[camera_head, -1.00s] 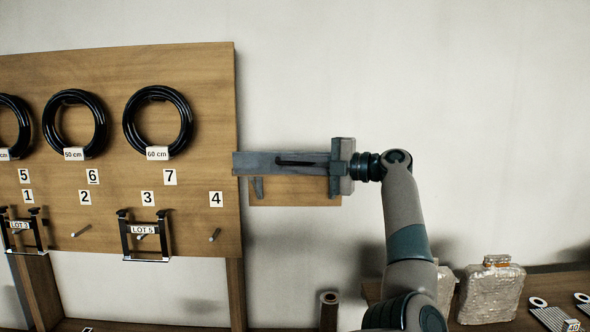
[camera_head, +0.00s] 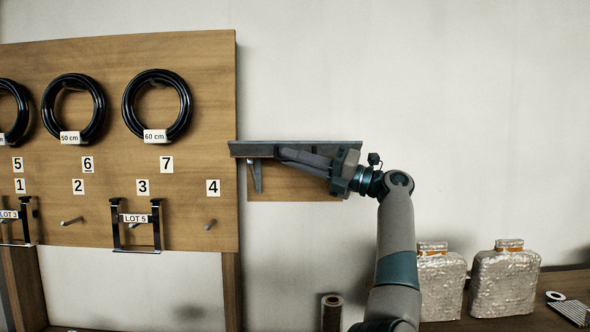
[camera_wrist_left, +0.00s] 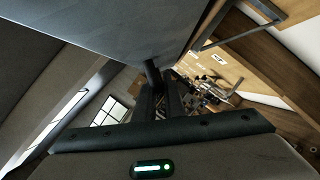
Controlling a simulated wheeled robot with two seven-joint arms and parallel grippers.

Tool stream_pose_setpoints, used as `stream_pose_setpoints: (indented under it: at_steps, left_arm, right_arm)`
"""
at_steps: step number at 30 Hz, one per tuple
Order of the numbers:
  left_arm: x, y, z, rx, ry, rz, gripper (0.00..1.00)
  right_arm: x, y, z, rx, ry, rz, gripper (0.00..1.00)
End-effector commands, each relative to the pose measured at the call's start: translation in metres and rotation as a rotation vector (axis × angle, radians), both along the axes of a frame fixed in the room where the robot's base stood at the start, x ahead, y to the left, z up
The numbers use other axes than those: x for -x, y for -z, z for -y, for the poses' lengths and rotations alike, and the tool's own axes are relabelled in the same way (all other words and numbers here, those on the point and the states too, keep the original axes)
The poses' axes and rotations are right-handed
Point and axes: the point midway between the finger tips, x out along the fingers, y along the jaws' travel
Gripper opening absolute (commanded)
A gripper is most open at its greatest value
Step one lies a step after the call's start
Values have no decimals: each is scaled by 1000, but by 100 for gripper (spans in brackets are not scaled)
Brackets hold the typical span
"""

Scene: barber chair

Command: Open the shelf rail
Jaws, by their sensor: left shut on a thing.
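The shelf rail (camera_head: 340,147) is a long grey bar on a wooden backing board (camera_head: 300,188), right of the pegboard. A grey bracket (camera_head: 255,176) hangs below its left part. My left gripper (camera_head: 284,154) reaches in from the right, just under the rail, tilted, its fingers pointing left. It is shut on the rail, though the contact is partly hidden in the head view. In the left wrist view, the fingers (camera_wrist_left: 158,92) are close together beside a large grey surface (camera_wrist_left: 110,25), seemingly the rail's underside. My right gripper is not in view.
The wooden pegboard (camera_head: 200,90) at left holds black hose coils (camera_head: 157,105) and a bracket marked LOT 5 (camera_head: 136,219). Foil-wrapped containers (camera_head: 504,283) and a roll (camera_head: 332,312) stand below right. The wall above the rail is clear.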

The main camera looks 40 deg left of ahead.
Motion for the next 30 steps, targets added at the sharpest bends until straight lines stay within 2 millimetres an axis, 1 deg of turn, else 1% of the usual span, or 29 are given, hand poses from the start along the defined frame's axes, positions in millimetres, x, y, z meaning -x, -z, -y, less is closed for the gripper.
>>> stream_pose_setpoints:
  at_steps: [1,3,4,6,9,12,16,21,27,30]
  left_arm:
    - [0,8,-1,-29,-1,32,0]
    - [0,11,-1,-72,-3,83,0]
    - [-1,12,-2,-89,-3,105,0]
    - [-1,15,-2,-132,-3,154,0]
    - [-3,19,-3,-192,-2,227,0]
    - [-5,22,-5,-252,-2,295,0]
    - [-7,26,-7,-321,-2,377,0]
    - [-10,30,-9,-389,-1,461,0]
    - [-12,35,-10,-435,0,518,0]
    - [-12,36,-11,-446,-1,532,0]
  right_arm:
    - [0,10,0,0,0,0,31]
    - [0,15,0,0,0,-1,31]
    - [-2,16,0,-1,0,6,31]
    - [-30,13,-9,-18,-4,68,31]
    - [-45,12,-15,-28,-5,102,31]
    - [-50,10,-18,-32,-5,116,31]
    - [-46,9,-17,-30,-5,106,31]
    - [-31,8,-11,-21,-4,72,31]
    - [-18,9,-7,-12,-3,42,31]
    - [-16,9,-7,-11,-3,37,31]
